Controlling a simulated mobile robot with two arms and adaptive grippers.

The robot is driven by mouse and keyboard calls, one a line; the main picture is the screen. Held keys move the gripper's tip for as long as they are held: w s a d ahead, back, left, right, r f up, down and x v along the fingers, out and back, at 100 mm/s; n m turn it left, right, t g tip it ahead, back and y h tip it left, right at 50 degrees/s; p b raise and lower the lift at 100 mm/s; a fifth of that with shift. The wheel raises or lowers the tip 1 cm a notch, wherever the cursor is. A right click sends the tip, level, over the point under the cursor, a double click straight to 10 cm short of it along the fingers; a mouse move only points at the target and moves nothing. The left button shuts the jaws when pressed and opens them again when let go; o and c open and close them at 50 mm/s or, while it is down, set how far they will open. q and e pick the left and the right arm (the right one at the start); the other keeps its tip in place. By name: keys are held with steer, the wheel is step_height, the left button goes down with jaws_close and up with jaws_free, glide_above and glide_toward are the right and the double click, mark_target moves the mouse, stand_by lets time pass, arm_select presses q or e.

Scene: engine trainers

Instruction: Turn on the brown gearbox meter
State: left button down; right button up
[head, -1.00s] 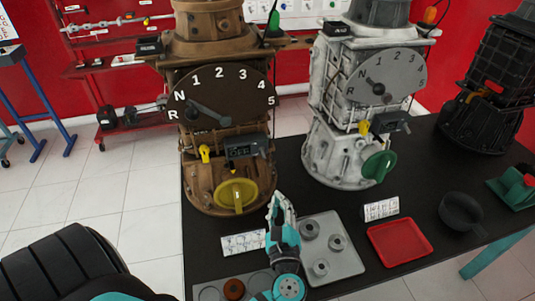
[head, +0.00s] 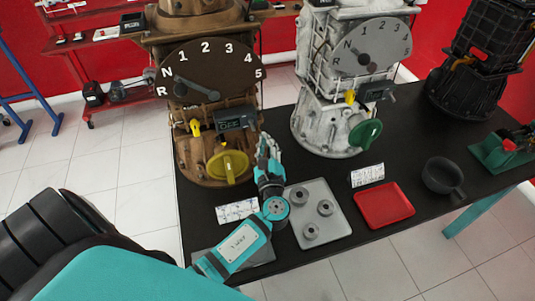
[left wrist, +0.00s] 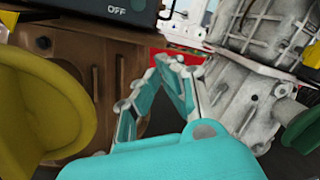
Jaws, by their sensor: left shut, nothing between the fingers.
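The brown gearbox (head: 187,155) stands on the black table at the left, with a gear dial (head: 215,70) on its upper front. Its meter (head: 233,121) is a dark box below the dial. In the left wrist view the meter (left wrist: 85,14) shows OFF at the upper left. A yellow lever (head: 195,127) is left of the meter, and a yellow wheel (head: 228,167) is below it. My left gripper (head: 266,145) is shut and empty, right of the yellow wheel and below the meter. Its fingers also show in the left wrist view (left wrist: 175,65). My right gripper is not in view.
A white gearbox (head: 318,130) with a green wheel stands to the right, close to my left gripper. A grey tray (head: 335,225) with several round parts, a red tray (head: 384,206) and a black pan (head: 442,176) lie along the table's front.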

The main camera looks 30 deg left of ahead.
mark_target(252, 125)
arm_select(q)
steer(key=s+r+p, duration=0.2)
steer(key=r, duration=0.1)
steer(key=shift+s+a, duration=0.2)
steer(key=shift+a, duration=0.1)
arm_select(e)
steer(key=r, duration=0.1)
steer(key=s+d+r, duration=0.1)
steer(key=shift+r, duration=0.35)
arm_select(q)
steer(key=shift+s+d+r+p, duration=0.1)
steer(key=shift+d+r+p, duration=0.1)
steer(key=shift+p, duration=0.1)
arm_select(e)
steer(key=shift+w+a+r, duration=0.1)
